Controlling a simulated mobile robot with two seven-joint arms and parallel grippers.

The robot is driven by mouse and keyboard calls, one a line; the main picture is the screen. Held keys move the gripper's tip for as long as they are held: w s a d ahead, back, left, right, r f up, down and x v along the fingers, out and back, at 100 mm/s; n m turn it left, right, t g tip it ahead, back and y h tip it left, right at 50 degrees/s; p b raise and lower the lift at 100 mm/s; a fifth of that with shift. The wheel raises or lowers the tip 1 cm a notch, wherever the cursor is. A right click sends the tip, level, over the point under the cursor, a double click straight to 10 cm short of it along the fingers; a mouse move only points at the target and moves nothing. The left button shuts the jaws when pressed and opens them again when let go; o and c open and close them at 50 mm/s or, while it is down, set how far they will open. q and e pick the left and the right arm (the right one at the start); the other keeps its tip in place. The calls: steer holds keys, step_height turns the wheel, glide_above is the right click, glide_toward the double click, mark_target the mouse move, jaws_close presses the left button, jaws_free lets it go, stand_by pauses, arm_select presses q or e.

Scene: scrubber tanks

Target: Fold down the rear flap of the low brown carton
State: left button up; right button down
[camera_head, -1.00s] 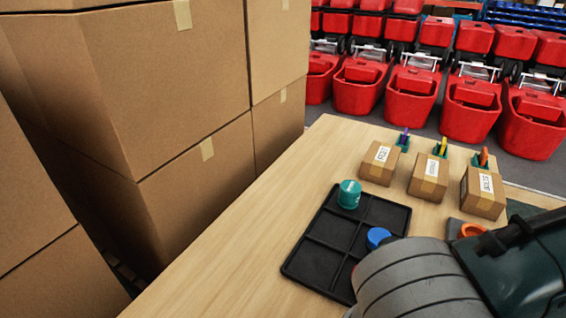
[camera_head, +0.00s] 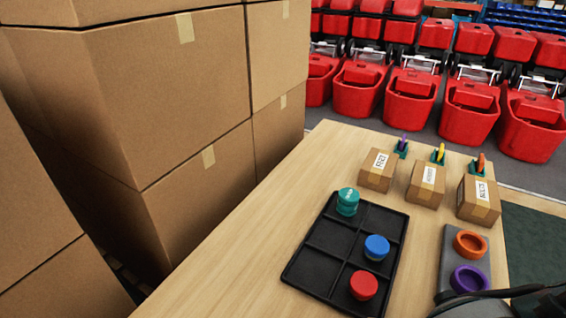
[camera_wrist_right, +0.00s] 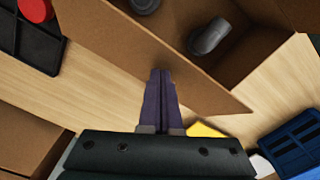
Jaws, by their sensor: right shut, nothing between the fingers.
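The low brown carton shows in the right wrist view, open at the top edge, with grey pipe fittings (camera_wrist_right: 210,38) inside. A long brown flap (camera_wrist_right: 110,45) slants out from it over the wooden table, from upper left to right centre. I cannot tell how steeply it stands. My right gripper (camera_wrist_right: 161,74) is shut and empty, its dark fingers overlapping the flap near its outer edge in this view. Whether they touch it is unclear. The carton is outside the head view. My left gripper is in neither view.
A black tray (camera_head: 328,236) on the table (camera_head: 250,240) holds teal, blue and red caps. Three small labelled boxes (camera_head: 427,184) stand behind. A grey block holds orange and purple rings (camera_head: 469,279). Large cartons (camera_head: 200,190) rise at left. A blue crate (camera_wrist_right: 297,140) lies right of the gripper.

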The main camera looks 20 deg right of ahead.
steer(key=shift+s, duration=0.15)
steer(key=shift+s+d+f, duration=0.4)
steer(key=shift+s+f, duration=0.1)
steer(key=shift+f, duration=0.15)
steer(key=shift+s+d+f, duration=0.4)
steer(key=shift+s+f, duration=0.05)
steer(key=shift+f, duration=0.15)
steer(key=shift+f+b, duration=0.2)
steer(key=shift+b, duration=0.2)
steer(key=shift+f+b, duration=0.55)
steer(key=shift+f, duration=0.2)
steer(key=shift+r, duration=0.1)
step_height(320, 180, up, 9)
steer(key=p, duration=1)
steer(key=shift+r, duration=0.1)
steer(key=shift+a, duration=0.1)
